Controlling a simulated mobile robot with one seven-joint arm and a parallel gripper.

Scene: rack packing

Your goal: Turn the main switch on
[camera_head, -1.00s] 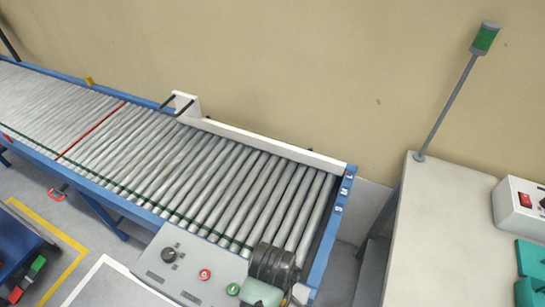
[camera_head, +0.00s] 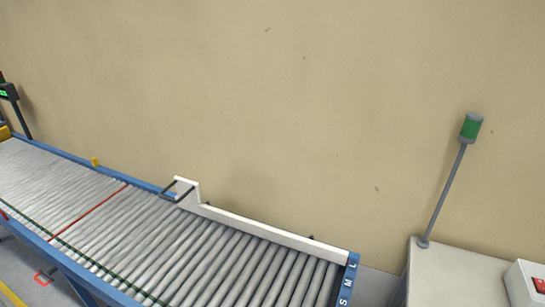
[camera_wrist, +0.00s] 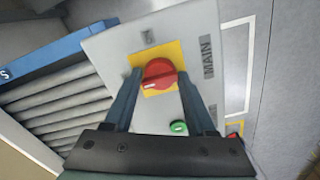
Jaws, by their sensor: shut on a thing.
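The main switch is a round red knob (camera_wrist: 160,72) with a white mark, on a yellow plate (camera_wrist: 172,53) of a light grey panel (camera_wrist: 112,47). The word MAIN is printed beside it in the wrist view. My gripper (camera_wrist: 159,74) has its two fingers on either side of the knob and is shut on it. The white mark lies at the knob's lower left in that view. The head view shows neither the panel nor my gripper.
A green push button (camera_wrist: 179,127) sits close to my right finger. The roller conveyor (camera_head: 190,250) runs along the wall. A pole with a green lamp (camera_head: 471,128) stands on a pale table (camera_head: 455,270), beside a white box with a red switch (camera_head: 539,285).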

